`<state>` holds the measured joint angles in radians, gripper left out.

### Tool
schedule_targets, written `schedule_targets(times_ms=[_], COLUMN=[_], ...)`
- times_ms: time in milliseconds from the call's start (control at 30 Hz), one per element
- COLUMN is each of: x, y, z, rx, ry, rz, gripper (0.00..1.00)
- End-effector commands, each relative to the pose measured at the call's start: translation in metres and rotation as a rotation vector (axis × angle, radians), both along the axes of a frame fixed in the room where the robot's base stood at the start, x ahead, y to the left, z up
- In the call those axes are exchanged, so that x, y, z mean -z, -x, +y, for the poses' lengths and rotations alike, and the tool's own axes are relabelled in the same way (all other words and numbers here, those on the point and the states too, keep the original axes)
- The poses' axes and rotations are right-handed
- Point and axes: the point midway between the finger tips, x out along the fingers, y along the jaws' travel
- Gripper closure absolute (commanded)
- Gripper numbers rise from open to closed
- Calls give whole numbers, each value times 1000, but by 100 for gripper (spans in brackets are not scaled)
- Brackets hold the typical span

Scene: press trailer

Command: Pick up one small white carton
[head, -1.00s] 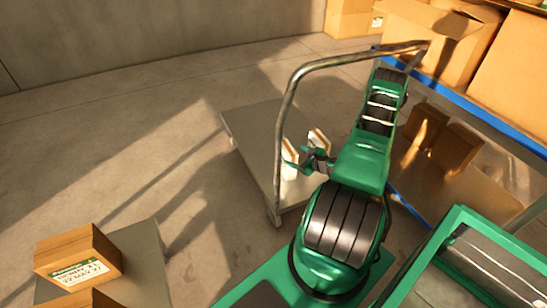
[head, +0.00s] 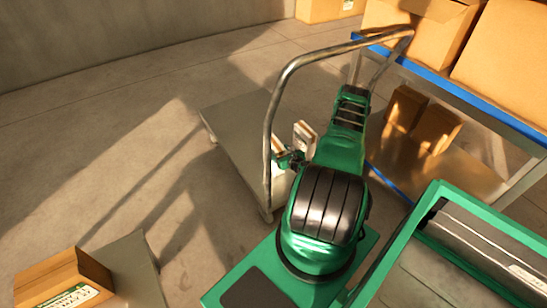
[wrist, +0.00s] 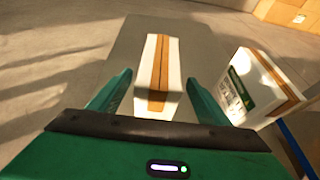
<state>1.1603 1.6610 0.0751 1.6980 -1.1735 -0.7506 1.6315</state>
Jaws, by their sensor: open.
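Two small white cartons with brown tape stripes stand on a grey flatbed trolley (head: 228,122). In the wrist view the nearer carton (wrist: 147,72) lies between the two fingers of my gripper (wrist: 160,78), with a visible gap on each side. The second carton (wrist: 262,88), with a green label, is to the right, outside the right finger. In the head view my open gripper (head: 290,158) is at the left carton (head: 278,172) and partly hides it; the other carton (head: 305,135) stands just behind to the right. I cannot tell whether the fingers touch the carton.
The trolley's metal handle (head: 272,110) arches close by my arm. A blue-edged shelf (head: 462,85) with large cardboard boxes stands at the right. A brown box (head: 50,278) sits on a grey platform at lower left. Open concrete floor lies left of the trolley.

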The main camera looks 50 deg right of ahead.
Motion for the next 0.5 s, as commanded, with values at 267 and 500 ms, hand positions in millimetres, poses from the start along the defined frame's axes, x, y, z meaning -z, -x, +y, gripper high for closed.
schedule_targets(times_ms=[267, 500], x=[12, 18], y=[-34, -46], z=[-6, -11], rx=[-6, -2], ry=[2, 0], rz=[-1, 0], gripper=[30, 30])
